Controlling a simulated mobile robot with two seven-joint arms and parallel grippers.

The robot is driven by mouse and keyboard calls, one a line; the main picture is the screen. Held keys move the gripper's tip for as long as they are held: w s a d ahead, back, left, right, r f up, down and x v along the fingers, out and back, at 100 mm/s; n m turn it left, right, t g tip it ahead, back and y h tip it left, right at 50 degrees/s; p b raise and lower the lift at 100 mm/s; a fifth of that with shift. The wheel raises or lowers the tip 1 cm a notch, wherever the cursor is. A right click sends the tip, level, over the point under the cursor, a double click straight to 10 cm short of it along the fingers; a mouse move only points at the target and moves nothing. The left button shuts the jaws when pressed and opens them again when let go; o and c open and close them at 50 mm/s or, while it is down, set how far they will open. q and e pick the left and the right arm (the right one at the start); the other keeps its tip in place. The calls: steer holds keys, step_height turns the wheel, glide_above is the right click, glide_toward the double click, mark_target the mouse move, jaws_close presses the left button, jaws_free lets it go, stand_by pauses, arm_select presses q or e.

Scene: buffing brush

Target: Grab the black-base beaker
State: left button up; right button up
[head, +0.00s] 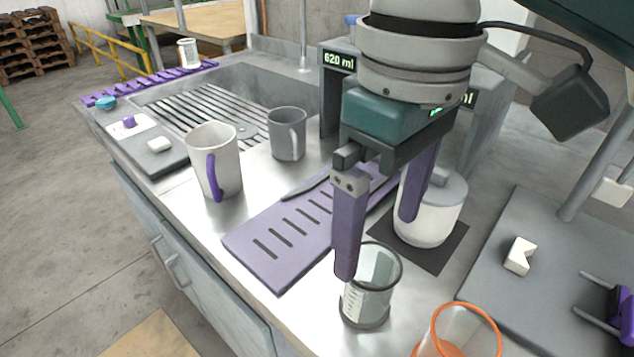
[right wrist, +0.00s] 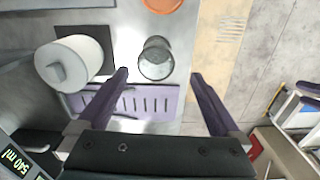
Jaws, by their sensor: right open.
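The black-base beaker (head: 368,300) is clear glass with a dark base and pale markings. It stands upright on the steel counter near the front. It also shows in the right wrist view (right wrist: 156,62), between and a little beyond the fingertip lines. My right gripper (head: 377,246) has two purple fingers pointing down and spread apart, with nothing held. In the head view, its left fingertip overlaps the beaker's rim on the left; I cannot tell if they touch. The same gripper shows in the right wrist view (right wrist: 159,75). My left gripper is not in view.
An orange-rimmed beaker (head: 462,335) stands close to the right. A white lidded jar (head: 430,222) sits on a black mat behind. A purple slotted board (head: 275,240) lies to the left. A white mug (head: 222,150), a grey mug (head: 288,135) and a sink stand farther back.

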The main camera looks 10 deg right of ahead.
mark_target(370, 281)
step_height(370, 281, down, 5)
steer(key=shift+r, duration=0.2)
steer(key=shift+w+d+f+b, duration=0.1)
steer(key=shift+f+b, duration=0.1)
steer(key=shift+f, duration=0.7)
steer(key=shift+w+f+b, duration=0.15)
steer(key=shift+f, duration=0.8)
steer(key=shift+w+d+f+b, duration=0.1)
steer(key=shift+f+b, duration=0.1)
steer(key=shift+f, duration=0.7)
steer(key=c, duration=1.5)
